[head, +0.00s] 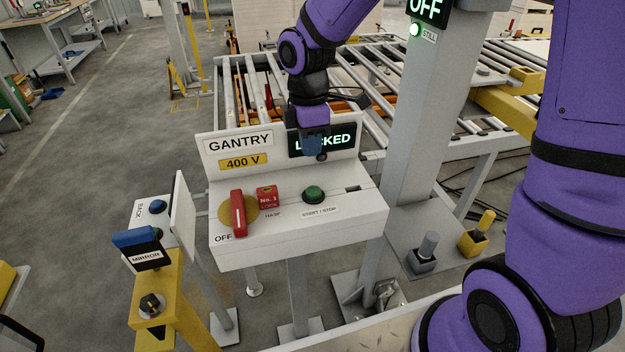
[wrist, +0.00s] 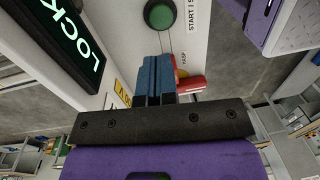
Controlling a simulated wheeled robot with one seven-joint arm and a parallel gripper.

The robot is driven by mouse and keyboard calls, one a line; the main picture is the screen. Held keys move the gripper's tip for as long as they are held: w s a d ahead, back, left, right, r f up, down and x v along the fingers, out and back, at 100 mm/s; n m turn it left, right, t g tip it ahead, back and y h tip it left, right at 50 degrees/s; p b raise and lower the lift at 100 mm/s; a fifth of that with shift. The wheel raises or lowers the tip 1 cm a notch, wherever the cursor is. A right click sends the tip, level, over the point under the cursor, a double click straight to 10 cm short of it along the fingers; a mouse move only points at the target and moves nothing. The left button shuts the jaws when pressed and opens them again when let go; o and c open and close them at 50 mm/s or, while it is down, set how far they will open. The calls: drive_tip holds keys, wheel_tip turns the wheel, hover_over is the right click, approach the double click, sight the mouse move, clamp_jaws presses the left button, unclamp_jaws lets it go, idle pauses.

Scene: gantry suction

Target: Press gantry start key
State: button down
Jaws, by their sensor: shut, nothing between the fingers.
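The white gantry control box (head: 300,235) has a sloped top and an upright back plate. A round green button (head: 314,194), labelled START / STOP, sits on the top; it also shows in the wrist view (wrist: 160,14), just beyond the fingertips. A red rotary handle (head: 238,214) on a yellow disc points to OFF. A red No. 1 lock (head: 267,197) sits beside it. My gripper (head: 313,150) is shut and empty above the button, partly covering the lit LOCKED display (head: 340,138). Its blue fingers (wrist: 153,66) are together and apart from the button.
A BACK box (head: 155,215) with a blue button and a yellow MIRROR post (head: 157,290) stand left. A grey column (head: 420,110) bearing an OFF sign (head: 428,9) and STILL lamp stands right. Roller conveyors (head: 345,75) lie behind.

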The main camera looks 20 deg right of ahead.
sight(313, 189)
drive_tip(key=f, duration=0.9)
drive_tip(key=shift+s, duration=0.4)
drive_tip(key=shift+f, duration=0.15)
